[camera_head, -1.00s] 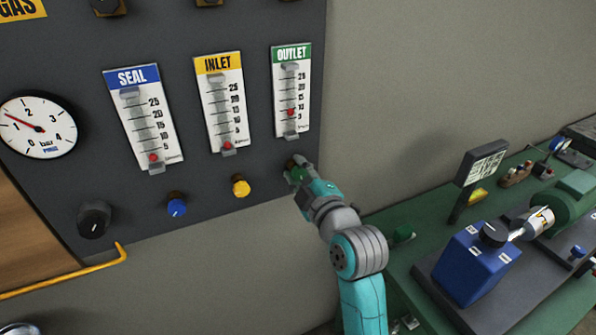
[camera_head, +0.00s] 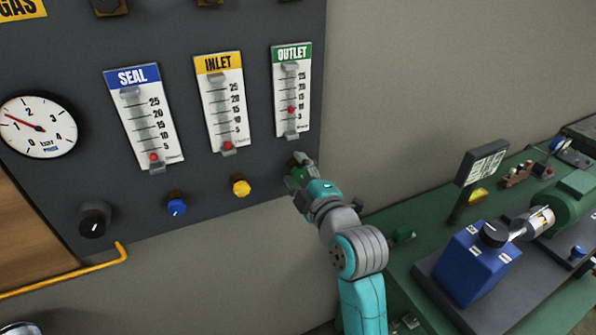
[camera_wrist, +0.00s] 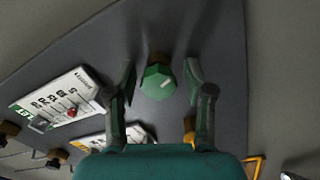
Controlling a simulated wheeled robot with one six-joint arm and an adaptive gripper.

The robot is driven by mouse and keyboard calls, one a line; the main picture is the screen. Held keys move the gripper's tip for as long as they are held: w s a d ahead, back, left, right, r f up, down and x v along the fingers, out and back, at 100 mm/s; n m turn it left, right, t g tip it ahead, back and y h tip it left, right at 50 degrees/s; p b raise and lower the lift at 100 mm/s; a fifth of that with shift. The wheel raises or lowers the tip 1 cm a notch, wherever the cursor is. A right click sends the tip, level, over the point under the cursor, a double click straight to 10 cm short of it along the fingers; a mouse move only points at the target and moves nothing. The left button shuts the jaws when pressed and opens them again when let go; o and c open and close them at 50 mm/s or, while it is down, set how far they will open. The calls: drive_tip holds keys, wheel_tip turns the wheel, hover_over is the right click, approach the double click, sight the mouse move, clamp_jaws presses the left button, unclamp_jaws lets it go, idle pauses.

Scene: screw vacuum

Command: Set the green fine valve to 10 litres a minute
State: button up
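The green valve knob (camera_wrist: 158,82) has a pale mark on its face and sits on the grey panel, below the green-headed OUTLET meter (camera_head: 290,126). In the wrist view, my gripper (camera_wrist: 161,78) is open around the knob. One finger is on each side, with a small gap showing at both. In the head view my gripper (camera_head: 297,170) covers most of the knob. The OUTLET meter's red float (camera_head: 291,109) stands at about the 10 mark. The float also shows in the wrist view (camera_wrist: 71,112), where the scale is tilted.
The INLET meter (camera_head: 222,110) and yellow knob (camera_head: 241,187) are to the left. Farther left are the SEAL meter (camera_head: 143,115), blue knob (camera_head: 177,206), black knob (camera_head: 95,219) and pressure dial (camera_head: 38,125). A green bench (camera_head: 400,290) with a blue box (camera_head: 474,265) stands at right.

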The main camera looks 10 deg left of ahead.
drive_tip(key=shift+s+d, duration=0.1)
drive_tip(key=v, duration=1.1)
drive_tip(key=shift+s+d, duration=0.2)
drive_tip(key=shift+s, duration=0.1)
drive_tip(key=s+d+f+m+h, duration=0.3)
drive_tip(key=s+d+f+m, duration=0.4)
drive_tip(key=f, duration=0.3)
drive_tip(key=s+d+f+m+h, duration=0.45)
drive_tip(key=s+d+f, duration=0.25)
drive_tip(key=s+f, duration=0.3)
drive_tip(key=s+d+f+m+h, duration=0.1)
drive_tip(key=s+d+m, duration=0.2)
drive_tip(key=s, duration=0.8)
drive_tip(key=s+d+f+m+h, duration=0.1)
drive_tip(key=s+m, duration=0.4)
drive_tip(key=s, duration=0.7)
drive_tip(key=shift+d+f+m, duration=0.35)
drive_tip(key=shift+d+f, duration=0.1)
drive_tip(key=shift+d, duration=0.75)
drive_tip(key=shift+w+h, duration=0.1)
drive_tip(key=shift+h, duration=0.15)
